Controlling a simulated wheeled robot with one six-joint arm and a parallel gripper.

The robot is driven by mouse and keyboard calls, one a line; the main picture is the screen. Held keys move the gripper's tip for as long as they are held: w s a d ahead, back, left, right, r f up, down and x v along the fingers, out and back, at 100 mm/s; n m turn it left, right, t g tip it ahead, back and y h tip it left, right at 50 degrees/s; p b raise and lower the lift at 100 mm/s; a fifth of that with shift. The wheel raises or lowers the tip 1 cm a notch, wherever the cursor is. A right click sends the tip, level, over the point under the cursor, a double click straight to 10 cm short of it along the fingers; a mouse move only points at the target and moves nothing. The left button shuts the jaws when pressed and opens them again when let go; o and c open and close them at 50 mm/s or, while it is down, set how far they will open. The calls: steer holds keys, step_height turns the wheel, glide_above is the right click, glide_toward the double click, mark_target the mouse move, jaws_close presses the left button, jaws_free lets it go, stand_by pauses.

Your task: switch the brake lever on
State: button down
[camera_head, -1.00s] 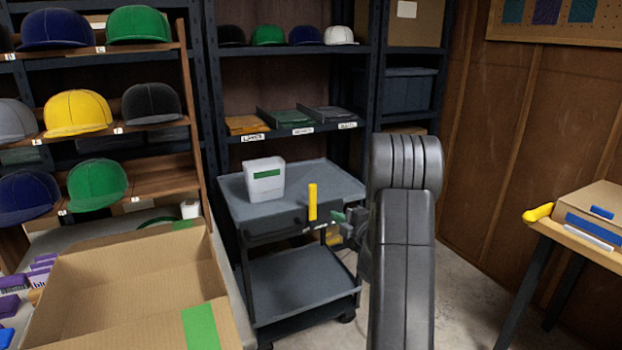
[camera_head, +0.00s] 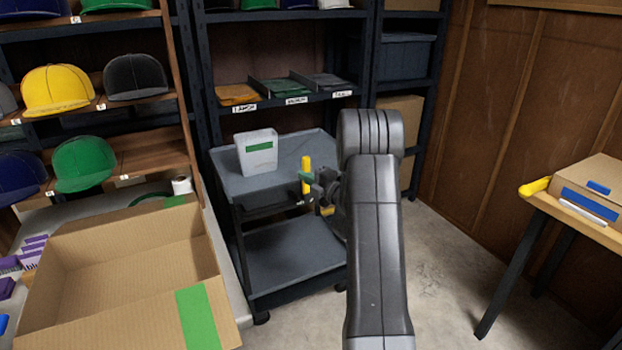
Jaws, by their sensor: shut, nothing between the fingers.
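The yellow brake lever (camera_head: 306,167) stands upright at the front right of the grey cart (camera_head: 228,178). My gripper (camera_head: 309,186) is shut and empty, at the lever's lower part on its right side. It overlaps the lever in this view, and I cannot tell whether they touch. My arm hides the cart's right end.
A white bin (camera_head: 257,155) with a green label stands on the cart's top. An open cardboard box (camera_head: 130,275) is at the front left. A wooden table (camera_head: 585,222) with a box is at the right. The floor (camera_head: 445,280) between is clear.

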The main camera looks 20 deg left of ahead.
mark_target(306, 165)
steer(key=w+a, duration=0.2)
steer(key=w, duration=0.1)
steer(key=w+a, duration=0.1)
steer(key=w, duration=0.1)
steer(key=shift+w+a+p, duration=0.1)
steer(key=shift+w+p, duration=0.05)
steer(key=shift+p, duration=0.15)
steer(key=shift+w, duration=0.1)
steer(key=shift+w+d+f+m+y+b, duration=0.15)
steer(key=shift+w+d+m+y+b, duration=0.15)
steer(key=shift+w+d+m+b, duration=0.6)
steer(key=w+d+f+m+t+y+b, duration=0.1)
steer(key=w+d+m+t+b, duration=0.1)
steer(key=w+d+m+b, duration=0.2)
steer(key=shift+w+d+f+m+b, duration=0.15)
steer(key=shift+w+f+m+b, duration=0.35)
steer(key=shift+m+b, duration=0.65)
steer(key=shift+w+d+n, duration=0.1)
steer(key=shift+n, duration=0.15)
